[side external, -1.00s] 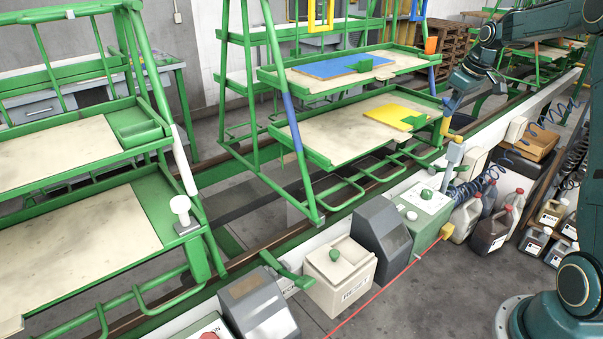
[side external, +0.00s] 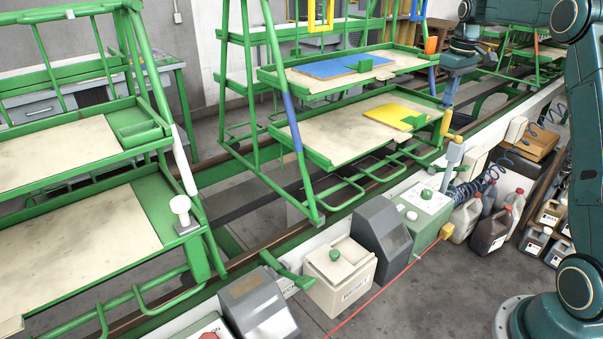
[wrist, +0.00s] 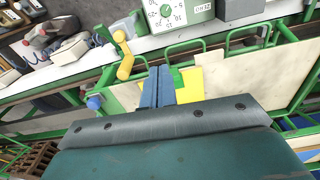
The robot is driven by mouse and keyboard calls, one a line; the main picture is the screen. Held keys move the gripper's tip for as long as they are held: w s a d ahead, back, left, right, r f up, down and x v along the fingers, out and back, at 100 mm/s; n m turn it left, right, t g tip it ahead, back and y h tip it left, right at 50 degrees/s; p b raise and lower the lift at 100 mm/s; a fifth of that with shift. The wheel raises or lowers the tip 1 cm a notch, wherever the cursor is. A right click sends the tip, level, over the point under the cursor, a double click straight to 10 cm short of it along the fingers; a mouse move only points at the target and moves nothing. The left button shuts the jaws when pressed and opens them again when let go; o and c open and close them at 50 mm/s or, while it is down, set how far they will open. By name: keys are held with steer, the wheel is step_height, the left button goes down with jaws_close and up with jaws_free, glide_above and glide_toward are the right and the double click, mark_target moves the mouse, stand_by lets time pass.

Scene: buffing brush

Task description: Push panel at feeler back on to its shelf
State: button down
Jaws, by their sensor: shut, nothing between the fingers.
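The yellow panel (side external: 393,113) lies on the lower shelf (side external: 325,135) of the green rack, towards its right end. A green block (side external: 412,122) sits at the panel's right part. In the wrist view, the yellow panel (wrist: 190,85) shows just right of my fingers, partly hidden by the gripper body. My gripper (side external: 449,100) points down at the right end of the rack, shut and empty; its closed fingers show in the wrist view (wrist: 158,76). A yellow cranked piece (side external: 446,126), possibly the feeler, stands just below them. Contact with the panel cannot be told.
A blue panel (side external: 342,66) lies on the upper shelf, above the lower one. The rack's green posts and rails are close to my gripper. A green control box (side external: 422,212), a grey post (side external: 453,160) and several jugs (side external: 490,225) stand in front.

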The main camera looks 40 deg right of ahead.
mark_target(420, 116)
steer(key=shift+w+a+r+g, duration=0.35)
steer(key=shift+w+a+g, duration=0.05)
steer(key=shift+a, duration=0.1)
steer(key=shift+f, duration=0.1)
steer(key=w+f, duration=0.4)
steer(key=f, duration=0.5)
steer(key=shift+d+f, duration=0.2)
steer(key=shift+f, duration=0.2)
steer(key=shift+w, duration=0.15)
stand_by(0.5)
steer(key=shift+w, duration=1.05)
steer(key=shift+s, duration=0.2)
